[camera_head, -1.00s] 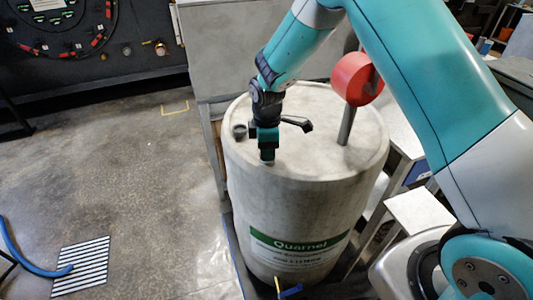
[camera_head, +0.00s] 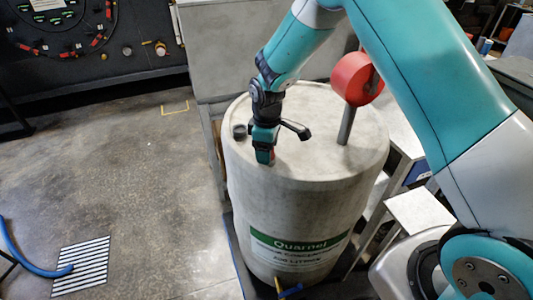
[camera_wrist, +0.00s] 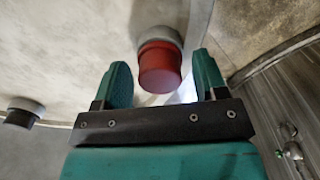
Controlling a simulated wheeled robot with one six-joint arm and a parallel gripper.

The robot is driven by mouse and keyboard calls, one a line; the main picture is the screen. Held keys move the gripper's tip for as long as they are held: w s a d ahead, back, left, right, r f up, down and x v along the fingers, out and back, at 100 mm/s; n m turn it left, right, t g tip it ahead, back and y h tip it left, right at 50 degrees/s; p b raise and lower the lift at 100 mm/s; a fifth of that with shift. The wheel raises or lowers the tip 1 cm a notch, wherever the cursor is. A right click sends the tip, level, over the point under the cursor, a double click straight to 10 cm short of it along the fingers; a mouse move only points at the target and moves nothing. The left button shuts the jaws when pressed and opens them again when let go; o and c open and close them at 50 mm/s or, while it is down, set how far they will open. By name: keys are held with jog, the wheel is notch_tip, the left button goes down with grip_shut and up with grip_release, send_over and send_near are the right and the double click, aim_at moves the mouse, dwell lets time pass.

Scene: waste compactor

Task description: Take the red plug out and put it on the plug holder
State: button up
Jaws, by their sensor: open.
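The red plug (camera_wrist: 160,65) sits in a pale round collar on top of the grey drum (camera_head: 300,215). I cannot make out a plug holder for certain.
A dark cap (camera_head: 239,131) stands on the drum's top left of my gripper; it also shows in the wrist view (camera_wrist: 22,112). A large red cylinder (camera_head: 352,78) on a grey post rises at the right. A grey cabinet (camera_head: 245,50) stands behind the drum.

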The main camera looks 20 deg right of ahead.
jog(key=m, duration=1.6)
jog(key=shift+m, duration=0.4)
jog(key=shift+c, duration=0.3)
jog(key=c, duration=1)
jog(key=shift+o, duration=0.2)
jog(key=n, duration=0.5)
